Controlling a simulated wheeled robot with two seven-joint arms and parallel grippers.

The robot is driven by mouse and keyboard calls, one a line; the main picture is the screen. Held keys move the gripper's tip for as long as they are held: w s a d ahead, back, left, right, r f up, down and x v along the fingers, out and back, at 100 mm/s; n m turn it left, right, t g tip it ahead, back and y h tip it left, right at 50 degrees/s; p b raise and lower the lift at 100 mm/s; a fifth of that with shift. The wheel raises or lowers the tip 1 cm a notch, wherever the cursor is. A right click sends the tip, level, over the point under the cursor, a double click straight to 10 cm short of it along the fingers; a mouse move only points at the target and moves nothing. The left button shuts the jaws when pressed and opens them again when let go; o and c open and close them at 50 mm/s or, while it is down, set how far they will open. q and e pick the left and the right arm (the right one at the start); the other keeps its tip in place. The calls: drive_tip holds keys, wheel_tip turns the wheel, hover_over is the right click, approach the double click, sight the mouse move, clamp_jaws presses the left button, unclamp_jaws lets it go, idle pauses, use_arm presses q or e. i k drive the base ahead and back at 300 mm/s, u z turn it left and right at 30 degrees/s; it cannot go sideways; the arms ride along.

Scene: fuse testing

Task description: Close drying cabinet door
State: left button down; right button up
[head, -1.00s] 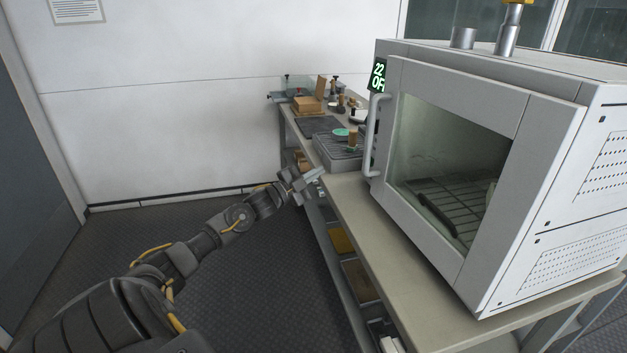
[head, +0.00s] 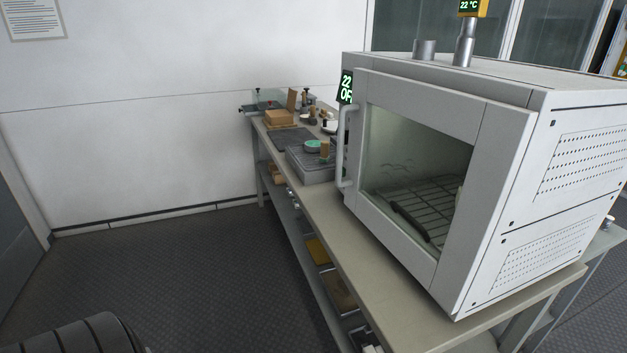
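The drying cabinet (head: 570,100) is a white box on the workbench at the right. Its door (head: 487,170) has a large window and lies flat along the cabinet's front. I cannot tell whether it is fully latched. The door handle (head: 346,148) is a vertical grey bar at the door's left edge, with nothing touching it. Through the glass I see a wire rack (head: 425,205) and a dark item on it. Neither of my grippers is in view; only a dark part of my arm shows at the bottom left.
The workbench (head: 375,275) carries a grey tray-like block (head: 309,166), a small green dish (head: 313,146) and brown boxes (head: 280,118) left of the cabinet. A lower shelf holds bins. A display (head: 346,88) is beside the door. The floor (head: 180,270) left of the bench is clear.

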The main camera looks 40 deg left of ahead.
sight(500, 133)
drive_tip(key=z, duration=0.7)
drive_tip(key=i, duration=0.75)
drive_tip(key=u, duration=1.45)
